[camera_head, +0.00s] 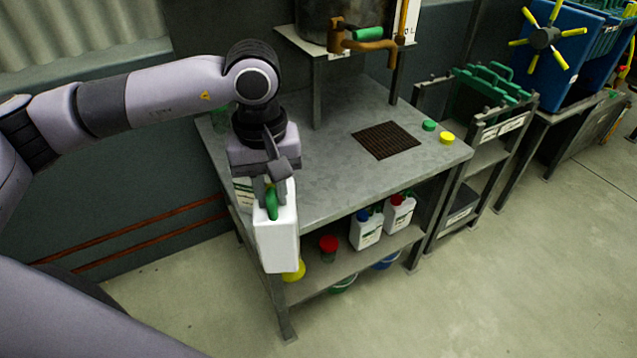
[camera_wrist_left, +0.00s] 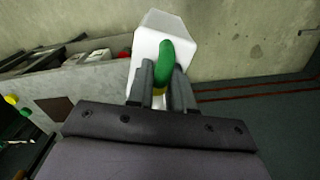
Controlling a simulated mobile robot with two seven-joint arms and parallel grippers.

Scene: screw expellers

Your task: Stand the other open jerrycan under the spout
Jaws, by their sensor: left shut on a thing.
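My left gripper (camera_head: 272,172) is shut on the green handle of a white jerrycan (camera_head: 277,240). The jerrycan hangs upright in front of the bench's left end, its lower part below the bench top. In the left wrist view the fingers (camera_wrist_left: 161,90) clasp the green handle of the white jerrycan (camera_wrist_left: 147,45). The brass spout (camera_head: 362,42) with a green lever sticks out from the drum at the back of the bench (camera_head: 330,165). A dark square grate (camera_head: 386,140) lies in the bench top below and in front of it, with nothing on it. My right gripper is not in view.
A green cap (camera_head: 429,125) and a yellow cap (camera_head: 447,138) lie right of the grate. Two white jerrycans (camera_head: 366,230) (camera_head: 399,213) and a red-topped container (camera_head: 328,246) stand on the lower shelf. A partly hidden container is behind my gripper. The bench middle is clear.

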